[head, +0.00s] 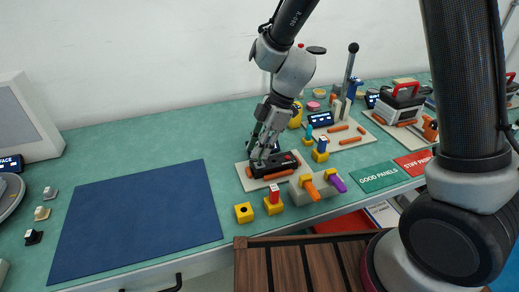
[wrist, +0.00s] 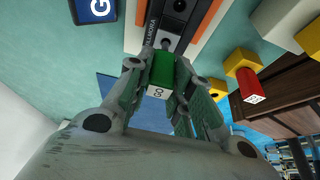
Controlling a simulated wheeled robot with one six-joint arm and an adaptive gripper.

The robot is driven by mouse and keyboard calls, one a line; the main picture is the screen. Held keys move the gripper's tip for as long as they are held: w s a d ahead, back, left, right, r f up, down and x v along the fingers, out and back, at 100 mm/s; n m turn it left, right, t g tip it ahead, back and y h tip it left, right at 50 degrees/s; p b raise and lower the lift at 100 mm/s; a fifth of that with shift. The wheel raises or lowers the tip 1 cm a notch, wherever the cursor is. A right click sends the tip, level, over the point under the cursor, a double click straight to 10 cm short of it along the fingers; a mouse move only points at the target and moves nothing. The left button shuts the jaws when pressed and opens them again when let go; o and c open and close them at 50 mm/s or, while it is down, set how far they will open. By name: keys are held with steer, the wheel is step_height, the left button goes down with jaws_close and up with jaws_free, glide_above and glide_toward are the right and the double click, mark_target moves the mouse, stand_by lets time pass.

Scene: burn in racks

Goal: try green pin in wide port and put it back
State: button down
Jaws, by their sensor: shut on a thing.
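My gripper (wrist: 165,98) is shut on the green pin (wrist: 162,70), which has a white label, in the wrist view. The pin is at the near end of a black panel (wrist: 172,22) with dark ports; I cannot tell whether its tip is inside a port. In the head view my gripper (head: 262,150) is over the black panel (head: 275,165), which sits on a pale board with orange strips; the green pin is not discernible there. A yellow holder (head: 244,212) with an empty dark hole stands in front. A red pin (head: 274,192) stands in another yellow holder (head: 273,206).
A green GOOD PANELS mat (head: 380,176) lies right. The dark blue mat (head: 140,215) at left is clear.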

steer(key=shift+r, duration=2.4)
